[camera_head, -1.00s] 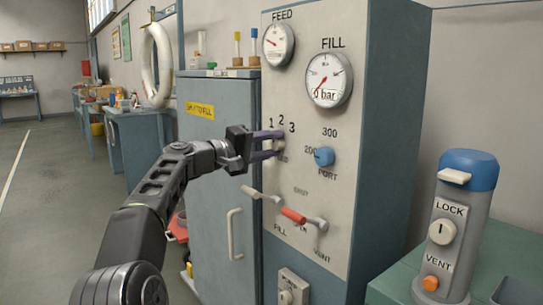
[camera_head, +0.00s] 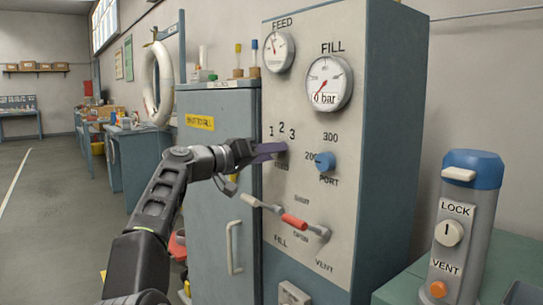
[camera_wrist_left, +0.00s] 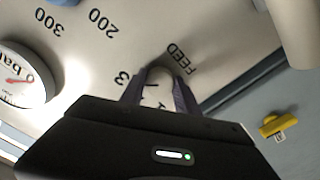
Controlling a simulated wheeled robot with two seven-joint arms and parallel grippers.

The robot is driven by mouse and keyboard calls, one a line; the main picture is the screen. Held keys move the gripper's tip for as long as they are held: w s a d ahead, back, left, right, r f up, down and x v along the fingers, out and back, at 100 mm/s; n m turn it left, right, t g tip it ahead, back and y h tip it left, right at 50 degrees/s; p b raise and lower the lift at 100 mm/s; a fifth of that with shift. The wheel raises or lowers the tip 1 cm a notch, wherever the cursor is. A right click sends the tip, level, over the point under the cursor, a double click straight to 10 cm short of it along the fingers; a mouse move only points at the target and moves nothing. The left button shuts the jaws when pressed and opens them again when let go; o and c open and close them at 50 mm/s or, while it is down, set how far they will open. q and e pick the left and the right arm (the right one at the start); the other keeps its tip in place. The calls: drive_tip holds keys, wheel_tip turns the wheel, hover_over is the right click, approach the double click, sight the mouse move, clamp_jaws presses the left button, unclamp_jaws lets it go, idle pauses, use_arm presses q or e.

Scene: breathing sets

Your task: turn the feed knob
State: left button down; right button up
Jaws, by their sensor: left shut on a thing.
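The feed knob is a pale knob (camera_wrist_left: 158,92) below the numbers 1, 2, 3 on the grey panel (camera_head: 345,195). In the left wrist view it sits between the two dark fingers of my left gripper (camera_wrist_left: 160,88), beside the printed FEED label. My left gripper (camera_head: 277,150) is shut on it, and in the head view the fingers hide the knob. Which number the knob points to cannot be told. The FEED gauge (camera_head: 278,50) is at the panel's top left. My right gripper is not in view.
The blue port knob (camera_head: 325,161) is just right of my gripper. A white lever (camera_head: 257,202) and a red-sleeved lever (camera_head: 296,221) stick out below it. The FILL gauge (camera_head: 327,84) is above. A grey cylinder with a blue top (camera_head: 470,170) stands at the right.

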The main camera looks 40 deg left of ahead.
use_arm(q)
drive_tip(key=shift+f, duration=0.1)
idle(0.3)
drive_tip(key=c, duration=0.9)
unclamp_jaws()
drive_tip(key=shift+s, duration=0.1)
drive_tip(key=b+v, duration=0.1)
drive_tip(key=v, duration=0.6)
drive_tip(key=shift+s+b, duration=0.3)
drive_tip(key=shift+a, duration=0.15)
